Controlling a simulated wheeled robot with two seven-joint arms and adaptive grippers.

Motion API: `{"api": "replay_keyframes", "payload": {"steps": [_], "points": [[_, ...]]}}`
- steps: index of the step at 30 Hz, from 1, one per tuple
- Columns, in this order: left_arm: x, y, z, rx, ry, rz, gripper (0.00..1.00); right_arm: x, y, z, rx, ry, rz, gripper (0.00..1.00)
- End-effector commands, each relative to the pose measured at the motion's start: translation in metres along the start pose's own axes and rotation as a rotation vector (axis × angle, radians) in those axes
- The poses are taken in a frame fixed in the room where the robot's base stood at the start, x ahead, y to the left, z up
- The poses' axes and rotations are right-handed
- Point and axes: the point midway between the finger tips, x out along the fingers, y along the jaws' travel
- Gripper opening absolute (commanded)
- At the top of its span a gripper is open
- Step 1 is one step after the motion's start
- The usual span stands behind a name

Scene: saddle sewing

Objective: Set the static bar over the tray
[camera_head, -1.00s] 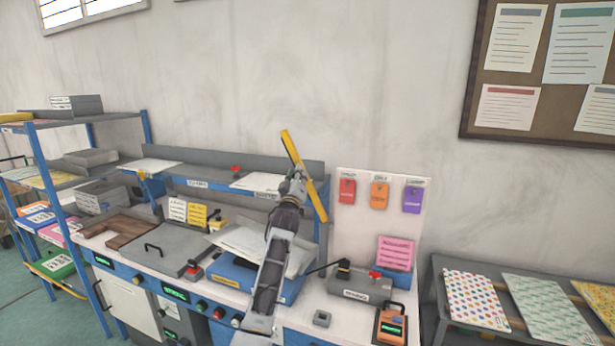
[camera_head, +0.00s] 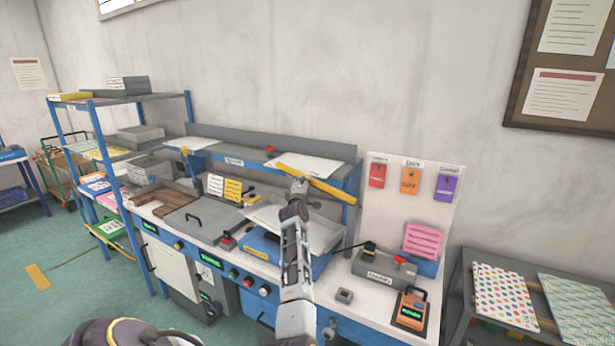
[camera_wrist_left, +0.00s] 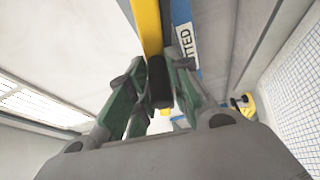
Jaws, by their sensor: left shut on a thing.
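A long yellow bar, which looks like the static bar (camera_head: 330,187), is held in the air. My left gripper (camera_head: 298,184) is shut on it near its middle. The bar slants down to the right in the head view, in front of the upper shelf. In the left wrist view the yellow bar (camera_wrist_left: 148,25) runs up from between the fingers (camera_wrist_left: 160,85), by a black part. Below on the bench is a blue tray-like unit (camera_head: 268,249) with white sheets on it. My left arm hides part of it. My right gripper is not in view.
The bench's upper shelf (camera_head: 225,158) holds white sheets. A grey box with a red knob (camera_head: 385,270) and an orange device (camera_head: 411,309) stand right of the blue unit. A grey lid with a handle (camera_head: 200,222) is left. Tags hang on the white panel (camera_head: 405,215).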

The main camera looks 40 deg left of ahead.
Motion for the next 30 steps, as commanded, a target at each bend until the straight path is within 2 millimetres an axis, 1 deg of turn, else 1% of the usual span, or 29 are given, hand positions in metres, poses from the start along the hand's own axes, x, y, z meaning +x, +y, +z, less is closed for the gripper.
{"api": "replay_keyframes", "payload": {"steps": [6,9,15,22,30], "points": [[0.001,-0.025,-0.002,0.007,-0.001,0.001,0.00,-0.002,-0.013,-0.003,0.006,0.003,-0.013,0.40],[0.001,-0.034,-0.002,-0.033,0.000,-0.015,0.00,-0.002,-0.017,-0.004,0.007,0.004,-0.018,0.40],[0.000,-0.050,-0.001,-0.093,-0.001,-0.045,0.00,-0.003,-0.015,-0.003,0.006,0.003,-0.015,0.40],[0.000,-0.056,0.000,-0.114,-0.002,-0.055,0.00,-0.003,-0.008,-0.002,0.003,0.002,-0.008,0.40],[-0.001,-0.058,0.000,-0.114,-0.003,-0.058,0.00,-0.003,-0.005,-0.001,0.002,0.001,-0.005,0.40]]}}
